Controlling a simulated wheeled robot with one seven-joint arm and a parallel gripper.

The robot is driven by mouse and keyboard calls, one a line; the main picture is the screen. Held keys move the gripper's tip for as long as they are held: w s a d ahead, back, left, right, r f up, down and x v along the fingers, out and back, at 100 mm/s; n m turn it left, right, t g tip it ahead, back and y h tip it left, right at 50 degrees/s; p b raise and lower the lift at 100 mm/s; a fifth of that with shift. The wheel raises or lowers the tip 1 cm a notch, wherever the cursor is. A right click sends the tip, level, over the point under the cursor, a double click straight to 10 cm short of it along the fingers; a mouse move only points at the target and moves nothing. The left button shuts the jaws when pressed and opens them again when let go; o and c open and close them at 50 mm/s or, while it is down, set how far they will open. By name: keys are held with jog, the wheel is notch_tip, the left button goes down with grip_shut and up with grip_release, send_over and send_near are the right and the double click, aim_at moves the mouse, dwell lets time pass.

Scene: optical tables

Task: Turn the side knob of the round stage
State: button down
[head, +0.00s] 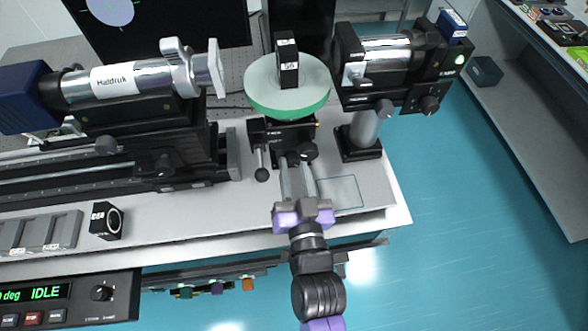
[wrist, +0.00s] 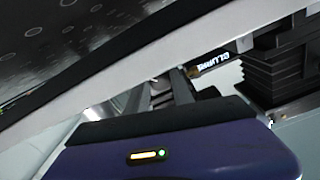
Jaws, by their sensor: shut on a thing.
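The round stage (head: 262,105) has a pale top with a green rim and sits on a black base on the optical table. A small black labelled block (head: 287,70) stands on it. A dark side knob (head: 307,151) shows at the front of the base. My gripper (head: 293,162) reaches in from the front, and its fingers are shut on the side knob. The fingers partly hide the knob. In the wrist view the grey fingers of my gripper (wrist: 163,88) point away from me, with the gripped part mostly hidden between them.
A lever with a black ball (head: 262,174) hangs just left of the fingers. A silver labelled tube (head: 125,78) stands left, another silver instrument (head: 385,55) right. A black cube (head: 105,220) lies front left. The floor (head: 480,240) at right is clear.

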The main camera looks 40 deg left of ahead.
jog(key=c, duration=1.1)
grip_release()
jog(key=b+v, duration=0.1)
jog(key=v, duration=0.6)
jog(key=shift+s+d+b, duration=0.25)
jog(key=shift+s+b, duration=0.05)
jog(key=shift+b, duration=0.1)
jog(key=shift+r, duration=0.1)
